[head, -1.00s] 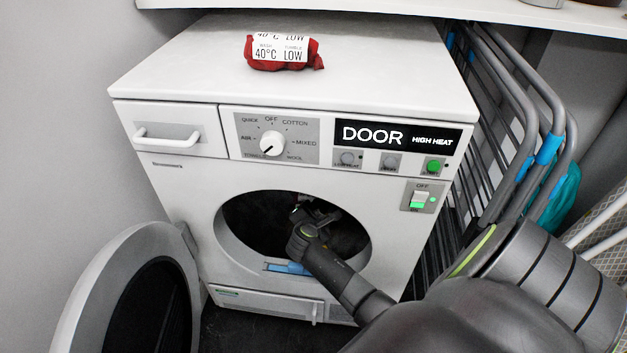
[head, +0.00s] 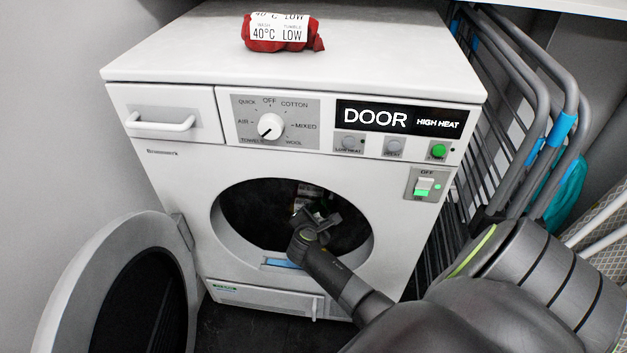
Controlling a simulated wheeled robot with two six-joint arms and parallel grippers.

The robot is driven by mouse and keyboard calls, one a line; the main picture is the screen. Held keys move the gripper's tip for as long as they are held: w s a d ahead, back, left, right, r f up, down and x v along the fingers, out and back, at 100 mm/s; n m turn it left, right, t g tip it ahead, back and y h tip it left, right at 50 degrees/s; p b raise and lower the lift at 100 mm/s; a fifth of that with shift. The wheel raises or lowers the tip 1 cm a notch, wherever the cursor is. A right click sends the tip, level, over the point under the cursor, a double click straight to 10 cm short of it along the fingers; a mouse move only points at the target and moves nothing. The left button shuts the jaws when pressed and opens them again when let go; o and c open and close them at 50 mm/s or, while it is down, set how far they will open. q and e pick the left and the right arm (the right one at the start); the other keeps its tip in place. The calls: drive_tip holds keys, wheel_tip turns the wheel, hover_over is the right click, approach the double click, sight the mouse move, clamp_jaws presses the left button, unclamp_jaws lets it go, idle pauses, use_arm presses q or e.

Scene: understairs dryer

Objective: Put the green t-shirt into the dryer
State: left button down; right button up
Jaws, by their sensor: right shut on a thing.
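The white dryer (head: 180,180) stands ahead with its round opening uncovered. Its door (head: 110,265) is swung open to the left. My right gripper (head: 314,214) reaches through the opening into the dark drum (head: 250,215). It is shut on a small bundle with a pale printed label (head: 304,194), which I take to be the green t-shirt. The bundle's colour is lost in shadow and the gripper covers much of it. My left gripper is not in view.
A red bundle (head: 285,45) with a care label lies on the dryer top. The panel display (head: 400,118) reads DOOR and HIGH HEAT. A grey folding rack (head: 520,110) stands close on the right, with a teal item (head: 565,185) behind it. A blue patch (head: 282,262) shows at the opening's lower rim.

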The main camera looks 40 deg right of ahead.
drive_tip(key=o, duration=1.1)
drive_tip(key=p+v, duration=0.7)
drive_tip(key=v, duration=1)
drive_tip(key=shift+a, duration=0.2)
drive_tip(key=shift+s, duration=0.1)
